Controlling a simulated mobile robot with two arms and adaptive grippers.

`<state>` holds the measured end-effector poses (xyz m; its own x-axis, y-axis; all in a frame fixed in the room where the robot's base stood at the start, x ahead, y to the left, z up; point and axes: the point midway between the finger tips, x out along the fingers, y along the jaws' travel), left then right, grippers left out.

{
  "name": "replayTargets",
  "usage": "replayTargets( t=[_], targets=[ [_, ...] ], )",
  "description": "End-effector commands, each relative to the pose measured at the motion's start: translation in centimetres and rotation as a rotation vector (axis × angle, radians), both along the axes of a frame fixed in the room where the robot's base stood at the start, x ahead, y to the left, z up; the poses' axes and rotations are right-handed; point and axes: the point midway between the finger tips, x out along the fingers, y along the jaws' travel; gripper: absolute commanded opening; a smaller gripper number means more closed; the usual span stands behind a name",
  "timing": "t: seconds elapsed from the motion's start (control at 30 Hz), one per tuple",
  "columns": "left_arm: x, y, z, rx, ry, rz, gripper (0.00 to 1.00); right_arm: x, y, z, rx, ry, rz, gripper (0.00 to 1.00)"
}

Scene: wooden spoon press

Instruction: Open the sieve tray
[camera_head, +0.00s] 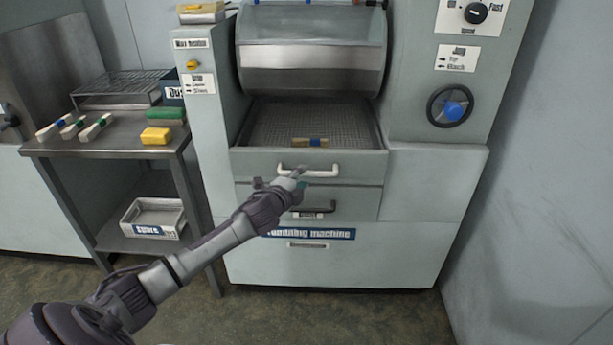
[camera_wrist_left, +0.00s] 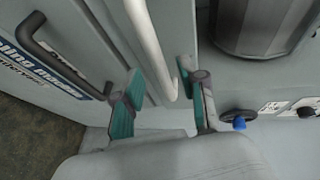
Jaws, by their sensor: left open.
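The sieve tray (camera_head: 262,164) is the upper drawer of the grey machine, with a mesh floor. Its front looks about level with the drawer below it. A white bar handle (camera_head: 322,172) is on its front. A small beige and blue piece (camera_head: 310,142) lies on the mesh. My left gripper (camera_head: 297,178) is at the left part of the white handle. In the left wrist view, the fingers (camera_wrist_left: 160,76) are apart, with the white handle (camera_wrist_left: 150,45) running between them. Contact with the handle cannot be told. My right gripper does not show.
A lower drawer with a black handle (camera_head: 316,210) is just below; this handle also shows in the left wrist view (camera_wrist_left: 62,62). A metal drum (camera_head: 312,68) is above the tray. A side table (camera_head: 105,148) with brushes and blocks stands left. Floor is free in front.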

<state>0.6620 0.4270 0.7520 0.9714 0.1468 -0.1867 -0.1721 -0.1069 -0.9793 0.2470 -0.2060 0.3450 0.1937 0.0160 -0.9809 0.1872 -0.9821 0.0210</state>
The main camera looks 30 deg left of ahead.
Motion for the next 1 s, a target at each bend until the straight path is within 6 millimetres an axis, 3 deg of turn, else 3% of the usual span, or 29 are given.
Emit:
replayTargets(
  t=[0.23,0.6,0.83,1.0],
  targets=[
    [3.0,0.5,-0.6,-0.001,0.000,0.001,0.41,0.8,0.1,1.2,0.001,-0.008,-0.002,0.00],
    [3.5,0.5,-0.7,-0.001,0.001,-0.001,0.41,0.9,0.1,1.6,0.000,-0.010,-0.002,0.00],
    [3.5,0.5,-0.7,-0.001,0.001,0.000,0.03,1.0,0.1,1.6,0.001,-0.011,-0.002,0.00],
    [3.5,0.5,-0.7,0.000,0.001,0.000,0.00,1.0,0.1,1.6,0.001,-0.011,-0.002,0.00]
  ],
)
